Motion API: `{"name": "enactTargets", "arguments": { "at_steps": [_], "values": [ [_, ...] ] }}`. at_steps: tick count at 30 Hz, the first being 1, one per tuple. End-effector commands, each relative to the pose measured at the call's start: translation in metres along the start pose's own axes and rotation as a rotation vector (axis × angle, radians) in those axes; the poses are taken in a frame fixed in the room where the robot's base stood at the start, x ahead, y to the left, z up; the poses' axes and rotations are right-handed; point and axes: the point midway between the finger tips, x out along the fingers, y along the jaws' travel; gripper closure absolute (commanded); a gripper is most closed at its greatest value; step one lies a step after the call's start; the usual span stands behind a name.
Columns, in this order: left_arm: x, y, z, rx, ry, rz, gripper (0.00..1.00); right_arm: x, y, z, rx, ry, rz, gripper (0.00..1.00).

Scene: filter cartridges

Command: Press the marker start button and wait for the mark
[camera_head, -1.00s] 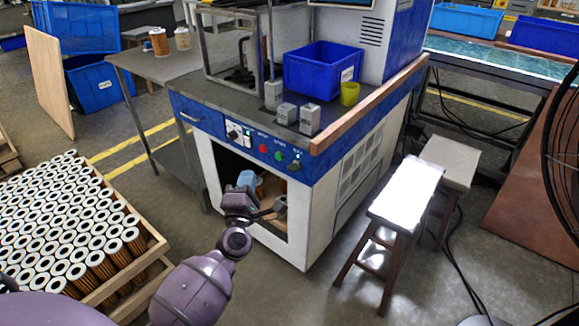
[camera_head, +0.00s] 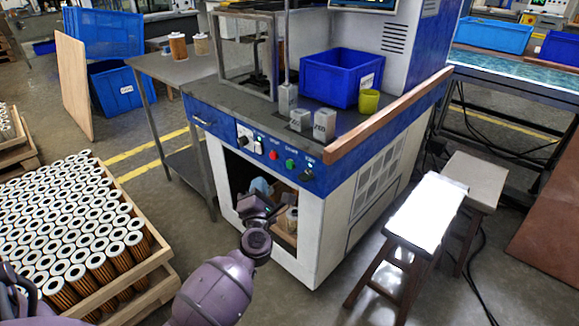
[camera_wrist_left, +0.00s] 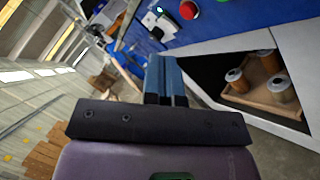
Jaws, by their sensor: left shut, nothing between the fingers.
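The marking machine (camera_head: 345,205) has a blue front panel with a red button (camera_head: 273,155), a green button (camera_head: 290,164) and dark knobs. The panel labels are too small to read, so I cannot tell which button is the start one. My left gripper (camera_head: 260,187) is in front of the machine's open lower bay, below the panel and apart from the buttons. Its blue fingers also show in the left wrist view (camera_wrist_left: 165,78), shut and empty. There the red button (camera_wrist_left: 190,9) lies beyond the fingertips, at the top edge. My right gripper is not in view.
A wooden crate of filter cartridges (camera_head: 157,262) stands at the left. Cartridges stand in a tray (camera_wrist_left: 264,97) inside the lower bay. A blue bin (camera_head: 330,84) and a yellow cup (camera_head: 369,101) sit on the machine top. Two stools (camera_head: 425,215) stand at the right.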

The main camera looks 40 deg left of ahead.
Motion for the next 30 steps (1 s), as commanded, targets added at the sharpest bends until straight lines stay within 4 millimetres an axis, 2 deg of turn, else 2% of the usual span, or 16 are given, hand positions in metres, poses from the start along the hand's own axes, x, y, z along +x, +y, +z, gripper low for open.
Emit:
{"name": "enactTargets", "arguments": {
  "at_steps": [8, 15, 30],
  "values": [
    [0.023, -0.020, 0.016, 0.003, 0.000, -0.002, 1.00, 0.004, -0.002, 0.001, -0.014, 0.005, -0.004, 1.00],
    [0.040, -0.030, 0.029, 0.001, 0.001, -0.001, 1.00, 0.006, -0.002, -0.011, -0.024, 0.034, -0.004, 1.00],
    [0.048, -0.035, 0.035, 0.001, 0.000, 0.000, 1.00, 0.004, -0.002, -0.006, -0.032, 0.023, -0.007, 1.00]
  ]
}}
